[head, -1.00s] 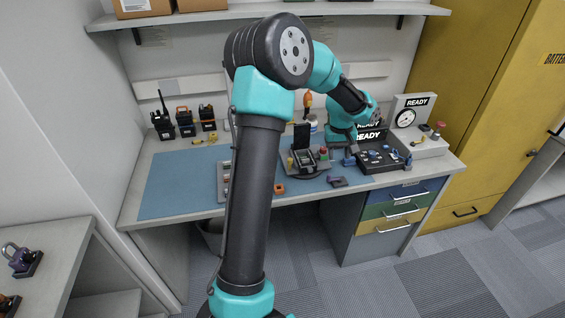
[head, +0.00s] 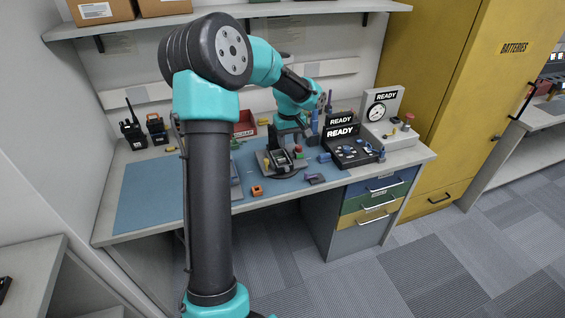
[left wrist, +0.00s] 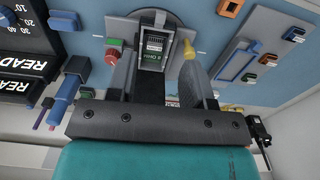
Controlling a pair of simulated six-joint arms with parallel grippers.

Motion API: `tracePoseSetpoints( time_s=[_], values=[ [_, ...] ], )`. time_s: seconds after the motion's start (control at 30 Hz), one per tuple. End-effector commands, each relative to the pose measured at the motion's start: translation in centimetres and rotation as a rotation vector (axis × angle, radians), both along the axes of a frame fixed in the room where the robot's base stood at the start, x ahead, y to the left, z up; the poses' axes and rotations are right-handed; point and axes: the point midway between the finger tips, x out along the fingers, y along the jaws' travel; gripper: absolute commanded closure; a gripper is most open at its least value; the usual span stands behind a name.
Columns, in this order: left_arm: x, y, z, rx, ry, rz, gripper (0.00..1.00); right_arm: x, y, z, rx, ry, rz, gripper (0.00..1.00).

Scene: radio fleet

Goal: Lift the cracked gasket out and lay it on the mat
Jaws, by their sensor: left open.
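A small radio unit with an open dark cover sits in a grey holder (head: 278,162) on the blue mat (head: 150,190). In the left wrist view the unit (left wrist: 154,50) shows its small screen, with a red knob and a yellow piece beside the holder. My left gripper (head: 293,141) is open above and behind the holder. In the left wrist view its two dark fingers (left wrist: 162,78) stand on either side of the unit, apart from each other, with nothing seen held. I cannot make out the cracked gasket. My right gripper is not in view.
A black READY test panel (head: 352,150) and a gauge box (head: 382,117) stand right of the holder. A red bin (head: 243,126) is behind. An orange part (head: 257,190) and a purple part (head: 315,179) lie near the front edge. The mat's left side is clear.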

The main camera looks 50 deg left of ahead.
Motion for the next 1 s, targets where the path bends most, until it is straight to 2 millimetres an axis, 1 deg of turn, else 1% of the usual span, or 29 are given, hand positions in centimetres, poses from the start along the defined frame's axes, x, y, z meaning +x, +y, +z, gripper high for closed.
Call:
tracePoseSetpoints(
  time_s=[0.03, 0.1, 0.3, 0.4, 0.53, 0.87, 1.0],
  values=[
    [-0.1, 0.0, -0.9, -0.001, 0.003, 0.0, 0.53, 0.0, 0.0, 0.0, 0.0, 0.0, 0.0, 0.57],
    [-0.1, 0.0, -2.1, -0.002, 0.004, 0.0, 0.53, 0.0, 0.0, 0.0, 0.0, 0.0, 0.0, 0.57],
    [-0.1, 0.0, -5.5, -0.002, 0.003, 0.0, 0.53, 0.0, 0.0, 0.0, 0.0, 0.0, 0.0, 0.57],
    [0.0, 0.0, -6.6, -0.001, 0.001, 0.0, 0.53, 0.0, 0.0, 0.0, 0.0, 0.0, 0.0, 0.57],
    [0.0, 0.0, -7.3, 0.0, 0.0, -0.001, 0.53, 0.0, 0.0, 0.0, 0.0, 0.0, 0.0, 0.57],
    [0.0, 0.0, -7.4, 0.0, 0.0, 0.0, 0.53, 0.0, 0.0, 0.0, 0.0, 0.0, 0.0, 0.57],
    [-0.1, 0.0, -8.6, -0.001, 0.001, 0.0, 0.53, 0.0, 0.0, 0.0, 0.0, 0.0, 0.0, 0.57]
  ],
)
